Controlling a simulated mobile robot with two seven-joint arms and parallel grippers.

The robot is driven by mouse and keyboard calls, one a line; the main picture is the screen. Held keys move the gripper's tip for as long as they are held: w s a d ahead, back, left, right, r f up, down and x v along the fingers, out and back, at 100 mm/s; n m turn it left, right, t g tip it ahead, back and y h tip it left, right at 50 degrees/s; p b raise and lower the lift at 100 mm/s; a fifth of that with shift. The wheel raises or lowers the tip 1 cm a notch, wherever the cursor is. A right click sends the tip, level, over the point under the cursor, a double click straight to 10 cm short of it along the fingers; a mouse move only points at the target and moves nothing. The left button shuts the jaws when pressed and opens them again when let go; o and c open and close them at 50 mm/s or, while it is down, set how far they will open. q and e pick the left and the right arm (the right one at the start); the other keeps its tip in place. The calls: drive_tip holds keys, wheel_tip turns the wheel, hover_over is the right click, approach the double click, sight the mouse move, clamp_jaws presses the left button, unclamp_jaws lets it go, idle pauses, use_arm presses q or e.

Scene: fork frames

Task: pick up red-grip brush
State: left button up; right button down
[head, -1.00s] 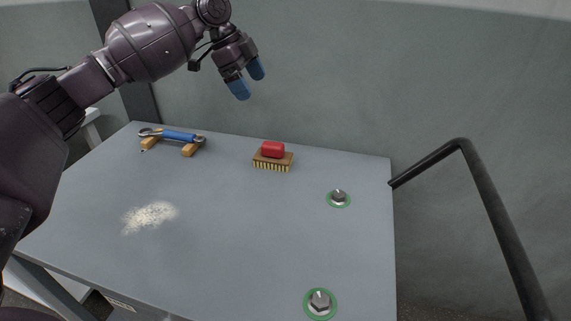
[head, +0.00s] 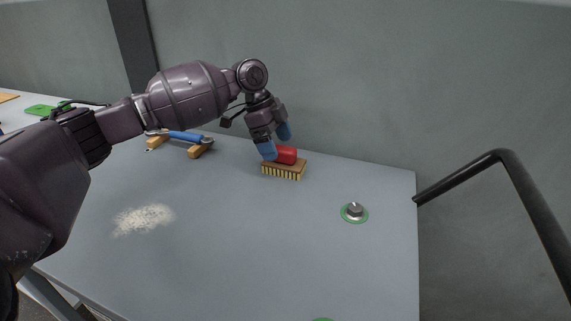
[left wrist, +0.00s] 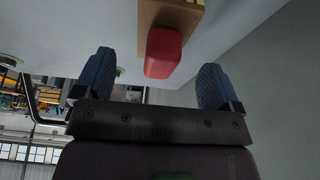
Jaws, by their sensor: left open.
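The red-grip brush (head: 284,168) lies on the grey table toward its back edge, bristles down, with a wooden block and a red grip on top. My left gripper (head: 277,144) is just above it, blue fingertips pointing down, one finger on each side of the red grip in the picture. In the left wrist view the red grip (left wrist: 163,52) shows ahead of and between the two open blue fingers (left wrist: 153,82), with clear gaps on both sides. I cannot tell whether a finger touches the brush. My right gripper is not in view.
A blue-handled wrench (head: 186,136) rests on wooden blocks at the back left, partly behind my left arm. A pale powder patch (head: 144,218) lies at the front left. A bolt on a green ring (head: 354,212) stands to the right. The table's middle is clear.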

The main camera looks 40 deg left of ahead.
sight(280, 147)
use_arm(q)
drive_tip(key=b+x, duration=0.1)
drive_tip(key=x, duration=0.3)
drive_tip(key=shift+w+f, duration=0.1)
drive_tip(key=shift+f, duration=0.1)
drive_tip(key=shift+d+f+b, duration=0.15)
drive_tip(key=shift+f+b, duration=0.1)
drive_tip(key=shift+b, duration=0.05)
drive_tip(key=shift+r, duration=0.2)
drive_tip(key=c, duration=1)
drive_tip(key=shift+c, duration=0.2)
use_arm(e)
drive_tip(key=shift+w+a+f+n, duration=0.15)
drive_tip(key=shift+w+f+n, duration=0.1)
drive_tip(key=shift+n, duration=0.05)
